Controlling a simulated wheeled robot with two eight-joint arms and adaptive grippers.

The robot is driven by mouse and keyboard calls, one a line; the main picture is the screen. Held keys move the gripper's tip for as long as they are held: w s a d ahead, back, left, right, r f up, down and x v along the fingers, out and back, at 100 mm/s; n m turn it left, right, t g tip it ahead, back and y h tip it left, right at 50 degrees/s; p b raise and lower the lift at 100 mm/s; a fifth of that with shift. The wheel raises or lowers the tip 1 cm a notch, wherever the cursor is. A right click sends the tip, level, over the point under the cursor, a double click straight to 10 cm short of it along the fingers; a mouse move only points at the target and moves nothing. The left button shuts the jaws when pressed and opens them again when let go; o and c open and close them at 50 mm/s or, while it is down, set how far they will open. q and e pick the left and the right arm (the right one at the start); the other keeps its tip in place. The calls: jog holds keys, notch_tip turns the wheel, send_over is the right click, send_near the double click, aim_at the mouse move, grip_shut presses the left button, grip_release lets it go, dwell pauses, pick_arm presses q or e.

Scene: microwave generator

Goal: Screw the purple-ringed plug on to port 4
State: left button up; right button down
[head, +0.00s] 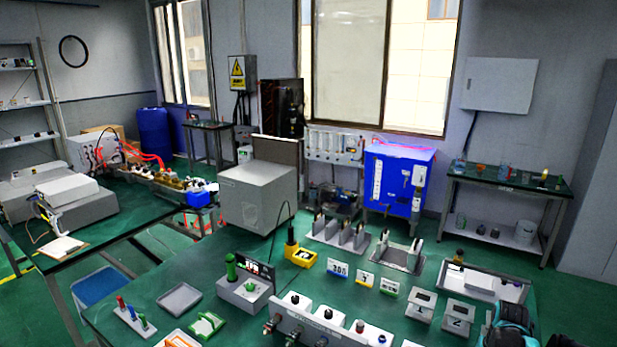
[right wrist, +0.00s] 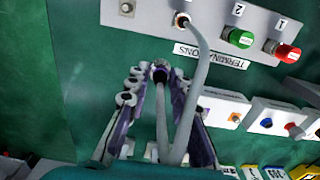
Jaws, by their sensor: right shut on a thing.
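In the right wrist view my right gripper (right wrist: 159,84) is shut on the purple-ringed plug (right wrist: 160,66), which sits between its fingertips. A grey cable (right wrist: 161,118) runs from the plug back toward the wrist, then bends up to a fitting on the terminations panel (right wrist: 219,22). The plug is below the bare metal port at the panel's upper left, taken as port 4 (right wrist: 127,7), and looks apart from it. Its number is out of frame. Port 2 (right wrist: 240,38) has a green cap and port 1 (right wrist: 288,52) a red one. My left gripper is not in view.
In the head view the panel (head: 318,333) stands at the front of the green bench, with knobbed boxes behind it. A grey tray (head: 180,299) and a yellow block (head: 301,256) lie nearby. My right arm is at the lower right. Open green surface lies left of the fingers in the wrist view.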

jog(key=shift+s+d+f, duration=0.1)
jog(key=shift+s+d, duration=0.1)
jog(key=shift+s, duration=0.5)
jog(key=shift+s+d, duration=0.25)
jog(key=shift+s, duration=0.45)
jog(key=shift+s+d+f, duration=0.1)
jog(key=shift+s+d, duration=0.1)
jog(key=shift+s, duration=0.5)
jog(key=shift+s, duration=0.1)
jog(key=s, duration=0.2)
jog(key=s+d, duration=0.1)
jog(key=s, duration=0.1)
jog(key=shift+d+f+b, duration=0.15)
jog(key=shift+d+b, duration=0.05)
jog(key=shift+b, duration=0.15)
jog(key=shift+f, duration=0.1)
jog(key=shift+f+b, duration=2.4)
jog(key=shift+f, duration=0.45)
jog(key=shift+f+b, duration=0.55)
jog(key=c, duration=1.3)
grip_release()
jog(key=shift+o, duration=0.2)
